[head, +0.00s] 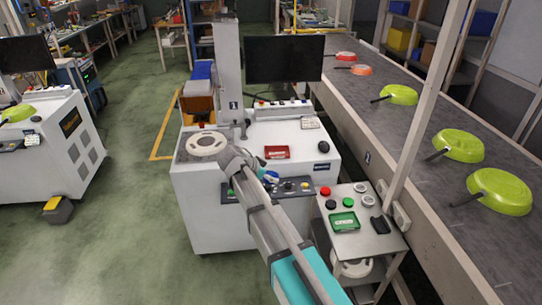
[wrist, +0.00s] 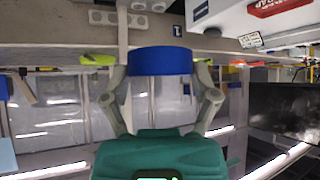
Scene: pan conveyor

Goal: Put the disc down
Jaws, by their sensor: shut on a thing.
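In the wrist view my gripper (wrist: 160,75) is shut, with one finger on each side of a blue disc (wrist: 160,61), which shows edge-on as a short wide band. Nothing visible supports the disc from below. In the head view my arm reaches up from the bottom edge to the front of the white machine. There a small blue patch that looks like the disc (head: 271,177) shows beside my wrist, above the front buttons; my arm hides much of the gripper.
The white machine (head: 210,215) carries a pale round plate (head: 206,143) and a red tray (head: 277,152). A small button stand (head: 345,245) is at its right. The conveyor (head: 420,125) holds green and red pans.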

